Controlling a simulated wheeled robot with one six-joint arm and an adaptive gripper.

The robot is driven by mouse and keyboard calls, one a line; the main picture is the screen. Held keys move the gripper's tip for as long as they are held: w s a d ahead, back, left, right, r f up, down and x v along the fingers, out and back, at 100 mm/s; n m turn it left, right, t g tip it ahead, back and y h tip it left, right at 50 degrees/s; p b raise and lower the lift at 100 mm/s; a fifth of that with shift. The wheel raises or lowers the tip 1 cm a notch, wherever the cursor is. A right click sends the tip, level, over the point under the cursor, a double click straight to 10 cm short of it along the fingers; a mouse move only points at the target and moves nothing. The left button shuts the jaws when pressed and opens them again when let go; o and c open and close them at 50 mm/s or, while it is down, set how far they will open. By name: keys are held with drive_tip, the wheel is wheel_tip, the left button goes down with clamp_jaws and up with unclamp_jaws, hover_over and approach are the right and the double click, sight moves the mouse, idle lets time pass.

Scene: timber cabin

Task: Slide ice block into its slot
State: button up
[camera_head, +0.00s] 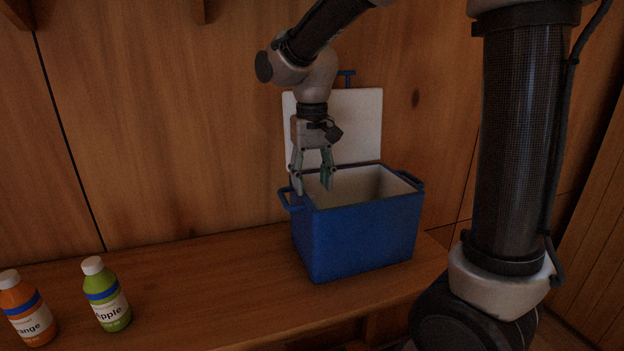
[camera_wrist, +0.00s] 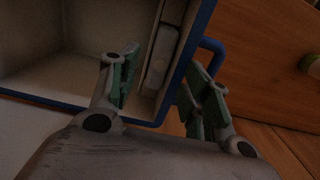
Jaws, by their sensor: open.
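The blue cooler (camera_head: 358,240) stands on the wooden bench with its white lid (camera_head: 350,125) raised at the back. In the wrist view a pale grey block (camera_wrist: 159,62), apparently the ice block, sits in a narrow slot between a thin divider (camera_wrist: 141,65) and the cooler's side wall. It is partly hidden, and how deep it sits I cannot tell. My gripper (camera_head: 313,188) points down over the cooler's left end, fingers spread and empty. In the wrist view my gripper (camera_wrist: 160,88) has one finger on each side of the slot's wall area.
A green apple bottle (camera_head: 107,297) and an orange bottle (camera_head: 27,312) stand on the bench (camera_head: 200,290) at the left. The cooler's side handle (camera_head: 288,199) juts out below my gripper. The bench between bottles and cooler is clear. A timber wall stands behind.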

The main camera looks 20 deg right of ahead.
wheel_tip(320, 180, up, 12)
idle(0.4)
drive_tip(key=shift+f, duration=0.1)
idle(0.4)
drive_tip(key=s+d+f+t, duration=0.2)
drive_tip(key=s+d+f, duration=0.1)
drive_tip(key=s+d, duration=0.4)
drive_tip(key=s+d+f+t, duration=0.2)
drive_tip(key=s+d+f, duration=0.2)
drive_tip(key=s+d, duration=0.4)
drive_tip(key=s, duration=0.4)
drive_tip(key=shift+f, duration=0.3)
